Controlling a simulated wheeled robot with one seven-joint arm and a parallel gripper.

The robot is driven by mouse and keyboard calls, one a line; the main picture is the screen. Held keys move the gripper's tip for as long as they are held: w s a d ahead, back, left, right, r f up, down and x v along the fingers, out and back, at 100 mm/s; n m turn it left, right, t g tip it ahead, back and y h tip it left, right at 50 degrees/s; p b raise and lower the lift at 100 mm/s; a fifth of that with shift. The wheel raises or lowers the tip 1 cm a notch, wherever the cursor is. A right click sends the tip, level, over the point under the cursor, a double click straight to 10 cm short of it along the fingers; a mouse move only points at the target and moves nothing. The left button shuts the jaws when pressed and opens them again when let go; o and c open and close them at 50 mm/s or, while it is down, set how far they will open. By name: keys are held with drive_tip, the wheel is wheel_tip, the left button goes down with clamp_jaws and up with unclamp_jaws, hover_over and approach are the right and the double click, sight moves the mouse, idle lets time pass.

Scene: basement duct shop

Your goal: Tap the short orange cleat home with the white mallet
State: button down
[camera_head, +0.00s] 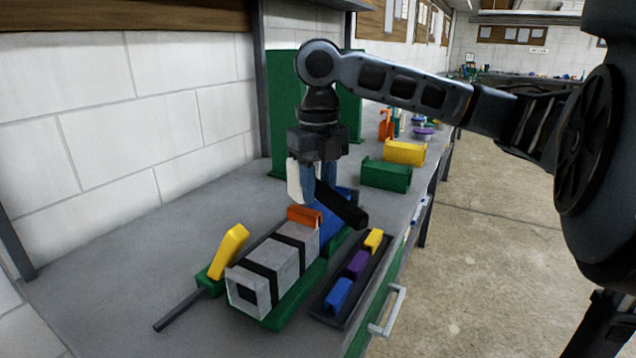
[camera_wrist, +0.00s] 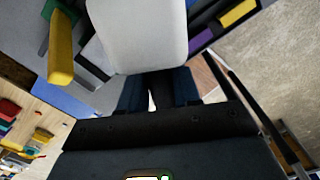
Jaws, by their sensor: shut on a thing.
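My gripper (camera_head: 320,190) points down over the far end of the duct, its blue fingers shut on the mallet's black handle (camera_head: 345,210). The mallet's white head (camera_head: 293,182) is on the left of the fingers, and the handle sticks out to the lower right. The short orange cleat (camera_head: 304,216) sits on top of the grey duct (camera_head: 280,262), near its far end, just below the mallet head. The head seems apart from it. In the wrist view the white mallet head (camera_wrist: 140,35) fills the top middle; I cannot make out the orange cleat there.
The duct lies in a green cradle (camera_head: 292,306), with a blue piece (camera_head: 338,215) at its far end. A yellow-handled clamp (camera_head: 230,250) stands left. A dark tray (camera_head: 334,318) with blue, purple and yellow cleats lies right. Green (camera_head: 386,175) and yellow (camera_head: 404,152) pieces stand farther back.

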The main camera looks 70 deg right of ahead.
sight(319, 183)
idle(0.6)
drive_tip(key=shift+f, duration=0.15)
idle(0.8)
drive_tip(key=shift+r+p, duration=1.65)
drive_tip(key=shift+r, duration=0.4)
